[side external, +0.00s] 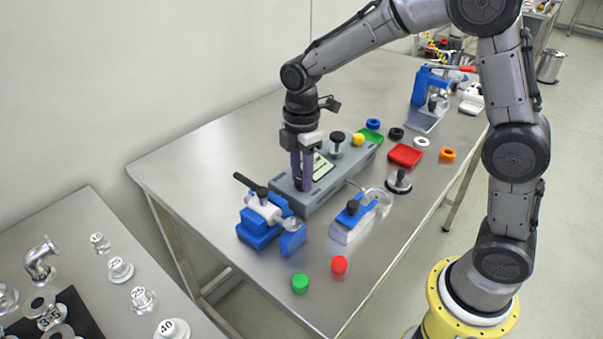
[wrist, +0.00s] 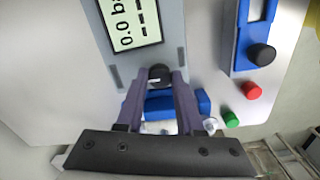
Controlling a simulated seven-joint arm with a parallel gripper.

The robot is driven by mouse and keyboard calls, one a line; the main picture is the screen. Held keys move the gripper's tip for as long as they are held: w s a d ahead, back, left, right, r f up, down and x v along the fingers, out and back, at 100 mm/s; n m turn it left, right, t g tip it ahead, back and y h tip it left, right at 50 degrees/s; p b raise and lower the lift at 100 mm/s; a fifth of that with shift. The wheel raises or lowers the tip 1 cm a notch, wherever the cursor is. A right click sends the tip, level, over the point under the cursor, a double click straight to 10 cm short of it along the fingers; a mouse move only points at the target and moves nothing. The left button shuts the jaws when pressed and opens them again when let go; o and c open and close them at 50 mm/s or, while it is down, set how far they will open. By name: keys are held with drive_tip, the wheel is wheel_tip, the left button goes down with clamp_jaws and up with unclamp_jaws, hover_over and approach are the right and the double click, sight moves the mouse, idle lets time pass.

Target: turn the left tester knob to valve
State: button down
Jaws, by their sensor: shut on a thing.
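The grey tester (side external: 345,182) lies on the steel table, with a pale display (side external: 322,166) on top. In the wrist view the display (wrist: 132,20) reads "0.0 ba", partly cut off. My gripper (side external: 302,186) points straight down at the tester's left end. In the wrist view my gripper (wrist: 160,79) is shut on the dark left knob (wrist: 160,72), which sits between the fingertips. The fingers hide this knob in the side view. The knob's pointer and any valve label cannot be read. A second black knob (side external: 337,137) stands at the tester's far end.
A blue clamp device (side external: 259,228) with a black handle stands close left of the tester. A blue-and-white block (side external: 352,220) stands in front. Green (side external: 300,284) and red (side external: 339,265) caps lie near the front edge. Rings and a red tray (side external: 405,155) lie to the right.

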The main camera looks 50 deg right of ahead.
drive_tip(key=shift+m, duration=0.3)
drive_tip(key=m, duration=1.2)
drive_tip(key=shift+r+m, duration=0.1)
drive_tip(key=shift+m, duration=0.2)
drive_tip(key=m, duration=0.3)
drive_tip(key=shift+m, duration=0.3)
drive_tip(key=m, duration=0.3)
drive_tip(key=shift+m, duration=0.3)
drive_tip(key=m, duration=0.6)
drive_tip(key=shift+a, duration=0.1)
drive_tip(key=shift+m, duration=0.4)
drive_tip(key=c, duration=0.5)
unclamp_jaws()
drive_tip(key=shift+c, duration=0.2)
